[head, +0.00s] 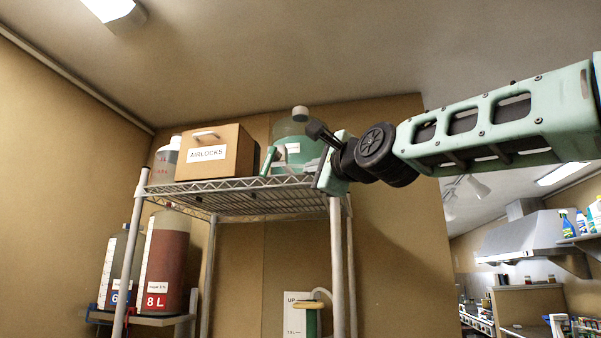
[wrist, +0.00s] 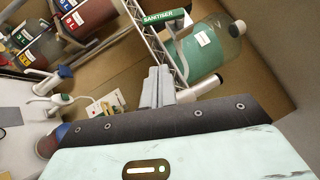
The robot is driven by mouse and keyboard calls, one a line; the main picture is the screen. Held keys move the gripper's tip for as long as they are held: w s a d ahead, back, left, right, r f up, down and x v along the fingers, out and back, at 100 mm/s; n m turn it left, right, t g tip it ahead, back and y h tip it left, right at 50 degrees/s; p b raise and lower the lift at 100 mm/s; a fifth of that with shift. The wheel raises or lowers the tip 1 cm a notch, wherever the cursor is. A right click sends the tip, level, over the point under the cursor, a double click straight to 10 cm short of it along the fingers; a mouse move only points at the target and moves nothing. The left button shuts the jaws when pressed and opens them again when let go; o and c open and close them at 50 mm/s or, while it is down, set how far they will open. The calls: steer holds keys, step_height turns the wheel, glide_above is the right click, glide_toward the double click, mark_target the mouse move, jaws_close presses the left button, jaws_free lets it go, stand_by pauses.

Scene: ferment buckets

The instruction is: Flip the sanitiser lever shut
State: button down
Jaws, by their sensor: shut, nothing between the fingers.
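The sanitiser lever (head: 268,160) is a green bar at the front edge of the top rack shelf, tilted in the head view. In the wrist view a green bar labelled SANITISER (wrist: 164,17) lies beyond my fingertips. The teal sanitiser jug (head: 292,148) stands behind the lever on the shelf; it also shows in the wrist view (wrist: 205,50). My gripper (head: 314,166) is at the right end of the shelf, to the right of the lever. Its fingers (wrist: 158,86) are shut and empty, with a visible gap to the green bar. The lever's base is not clear.
The wire rack (head: 230,199) has metal posts. An AIRLOCKS box (head: 210,155) stands left of the jug. Large labelled buckets (head: 165,260) stand on a lower ledge at left. A green-handled tap fitting (head: 312,310) is below the shelf. Open air lies in front of the rack.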

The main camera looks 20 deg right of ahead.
steer(key=shift+d+r, duration=0.15)
steer(key=shift+w, duration=0.1)
steer(key=p, duration=0.8)
glide_toward(269, 163)
steer(key=w+d, duration=0.3)
steer(key=w, duration=0.3)
steer(key=shift+w+a+r+p, duration=0.15)
steer(key=shift+w+a+p, duration=0.1)
steer(key=shift+a+p, duration=0.45)
steer(key=shift+w+a+r+p, duration=0.15)
steer(key=shift+w+a+p, duration=0.05)
steer(key=shift+a+p, duration=0.5)
steer(key=shift+f+b, duration=0.15)
steer(key=shift+b, duration=0.2)
